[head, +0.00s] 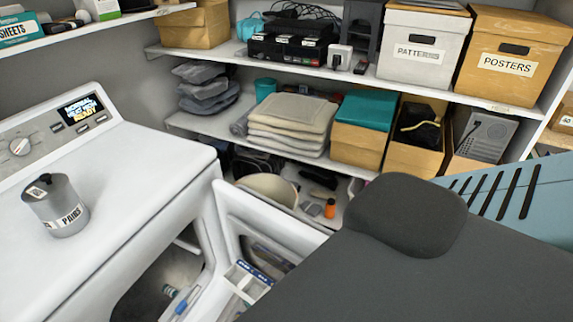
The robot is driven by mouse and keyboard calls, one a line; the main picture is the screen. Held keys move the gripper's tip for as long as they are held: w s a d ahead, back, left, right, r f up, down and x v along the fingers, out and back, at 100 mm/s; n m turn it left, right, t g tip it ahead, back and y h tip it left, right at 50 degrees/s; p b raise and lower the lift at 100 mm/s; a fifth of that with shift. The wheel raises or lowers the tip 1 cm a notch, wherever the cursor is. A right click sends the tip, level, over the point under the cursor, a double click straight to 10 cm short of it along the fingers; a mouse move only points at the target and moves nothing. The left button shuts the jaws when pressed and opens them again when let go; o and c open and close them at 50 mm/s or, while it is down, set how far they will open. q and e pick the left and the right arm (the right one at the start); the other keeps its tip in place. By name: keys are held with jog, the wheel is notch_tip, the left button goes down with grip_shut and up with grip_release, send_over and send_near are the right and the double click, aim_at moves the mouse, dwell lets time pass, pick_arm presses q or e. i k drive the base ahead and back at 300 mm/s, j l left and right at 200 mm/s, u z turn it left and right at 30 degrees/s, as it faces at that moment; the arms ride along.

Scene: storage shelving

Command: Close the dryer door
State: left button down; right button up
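The white dryer (150,165) stands at the left, with its control panel and lit display at the back. Its front opening (160,285) is uncovered and shows a dark interior. The dryer door (265,222) is open. It stands out from the far end of the dryer's front, at an angle to it. Its right end is hidden behind a large dark grey form. Neither of my grippers is in view.
A grey tin (58,207) labelled "PAIRS" stands on the dryer. Shelves behind hold folded towels (290,120) and boxes (425,45). The dark grey form (420,270) covers the lower right, with a slotted blue thing (520,200) beside it; I cannot tell what they are.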

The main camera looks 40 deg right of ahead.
aim_at(270, 238)
jog(key=k+l+u, duration=0.2)
jog(key=l, duration=0.35)
jog(key=k+l+u, duration=0.2)
jog(key=k+l, duration=0.2)
jog(key=k+l+u, duration=0.2)
jog(key=k+l, duration=0.15)
jog(key=l, duration=0.25)
jog(key=k+l, duration=0.65)
jog(key=l, duration=0.15)
jog(key=k+l+u, duration=0.1)
jog(key=k+l, duration=0.55)
jog(key=l, duration=0.15)
jog(key=i+u, duration=0.5)
jog(key=i+l, duration=0.05)
jog(key=i, duration=0.05)
